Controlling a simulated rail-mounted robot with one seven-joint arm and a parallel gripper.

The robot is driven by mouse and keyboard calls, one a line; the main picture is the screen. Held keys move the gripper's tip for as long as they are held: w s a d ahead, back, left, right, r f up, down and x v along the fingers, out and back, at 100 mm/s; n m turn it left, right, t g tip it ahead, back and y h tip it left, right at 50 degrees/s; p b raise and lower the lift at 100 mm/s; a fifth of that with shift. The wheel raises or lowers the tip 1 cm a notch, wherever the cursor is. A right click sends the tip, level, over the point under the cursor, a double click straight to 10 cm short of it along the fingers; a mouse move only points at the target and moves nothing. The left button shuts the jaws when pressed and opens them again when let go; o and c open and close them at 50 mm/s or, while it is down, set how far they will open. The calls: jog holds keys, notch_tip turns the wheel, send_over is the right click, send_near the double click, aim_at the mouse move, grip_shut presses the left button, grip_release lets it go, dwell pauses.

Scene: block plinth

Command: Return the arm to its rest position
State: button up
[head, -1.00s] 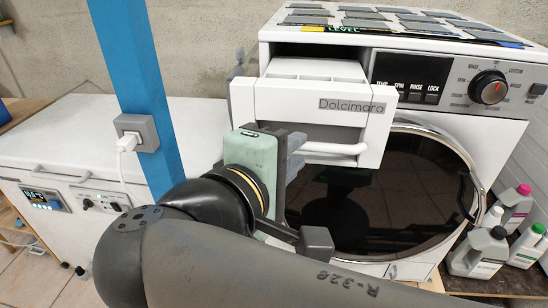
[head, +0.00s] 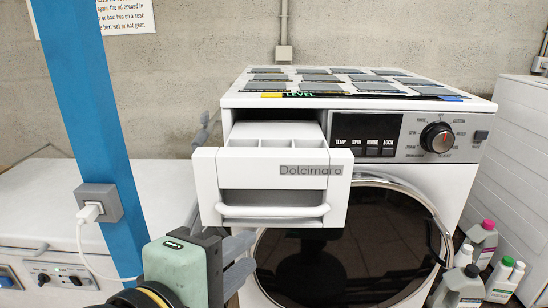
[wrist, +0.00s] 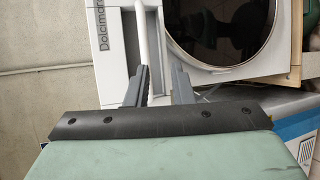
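My gripper (head: 252,252) is at the lower middle of the head view, below and left of the white detergent drawer (head: 205,180) marked Dolcimaro. Its two grey fingers are apart with nothing seen between them, as the wrist view also shows (wrist: 160,78). The drawer is pulled out of the washing machine (head: 470,180), and its compartments show from above. The drawer's bar handle (head: 270,212) is free of the fingers. In the wrist view the handle (wrist: 143,35) lies beyond the fingertips. Most of my arm is out of the head view.
A blue post (head: 75,120) with a socket and plug (head: 98,203) stands at left, before a white chest-like unit (head: 40,190). Several bottles (head: 480,245) stand right of the dark round door (head: 350,250). Flat panels (head: 375,87) lie on the machine's top.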

jog(key=w+d+f+m+g+y+p, duration=0.2)
jog(key=d+f+m+g+y+p, duration=0.4)
jog(key=d+f+m+g+p, duration=0.3)
jog(key=d+f+m+g, duration=0.4)
jog(key=d+f+m, duration=0.1)
jog(key=d+f, duration=0.4)
jog(key=shift+w+d+f, duration=0.15)
jog(key=shift+w+d, duration=0.1)
jog(key=shift+d, duration=0.5)
